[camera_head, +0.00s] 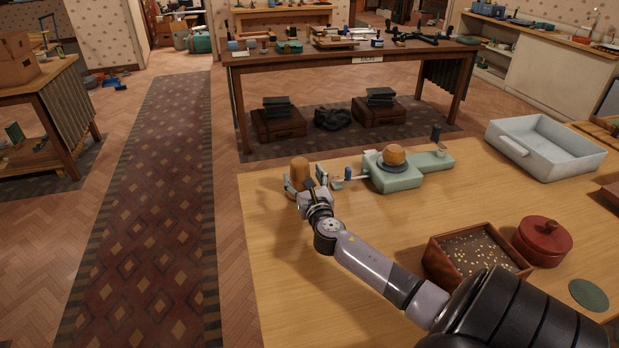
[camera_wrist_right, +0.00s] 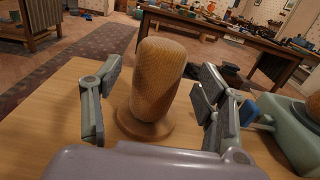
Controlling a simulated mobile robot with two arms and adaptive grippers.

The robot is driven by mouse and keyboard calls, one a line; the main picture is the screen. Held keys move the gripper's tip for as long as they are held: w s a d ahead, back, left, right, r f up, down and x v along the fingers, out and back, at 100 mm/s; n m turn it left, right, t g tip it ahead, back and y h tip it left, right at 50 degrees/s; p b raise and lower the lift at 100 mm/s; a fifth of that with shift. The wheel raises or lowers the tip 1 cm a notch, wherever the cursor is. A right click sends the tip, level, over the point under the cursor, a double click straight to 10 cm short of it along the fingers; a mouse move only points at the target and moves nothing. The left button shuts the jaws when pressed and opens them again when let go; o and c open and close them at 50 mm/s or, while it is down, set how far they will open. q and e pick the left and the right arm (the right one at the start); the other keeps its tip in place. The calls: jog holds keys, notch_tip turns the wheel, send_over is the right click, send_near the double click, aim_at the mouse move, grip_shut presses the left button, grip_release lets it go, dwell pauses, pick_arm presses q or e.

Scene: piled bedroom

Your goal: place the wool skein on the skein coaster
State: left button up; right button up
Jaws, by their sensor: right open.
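A tan, finely ribbed upright cylinder (camera_head: 299,171), which looks like the wool skein, stands at the table's far left on a round wooden base. In the right wrist view it (camera_wrist_right: 158,82) stands between the fingers, with its base (camera_wrist_right: 145,127) below. My right gripper (camera_head: 312,186) is open, one finger on each side, with gaps visible to both sides; it is not holding it. A flat dark green disc (camera_head: 589,295), which looks like the skein coaster, lies bare at the table's right front. My left gripper is out of view.
A pale green device (camera_head: 398,178) with an orange-brown rounded top (camera_head: 394,155) stands just right of the gripper. A brown box of small bits (camera_head: 435,267) and a red lidded pot (camera_head: 543,247) stand between it and the disc. A grey tray (camera_head: 560,170) is behind.

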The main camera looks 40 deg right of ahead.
jog(key=v, duration=0.7)
jog(key=shift+s+a+r, duration=0.1)
jog(key=shift+s, duration=0.2)
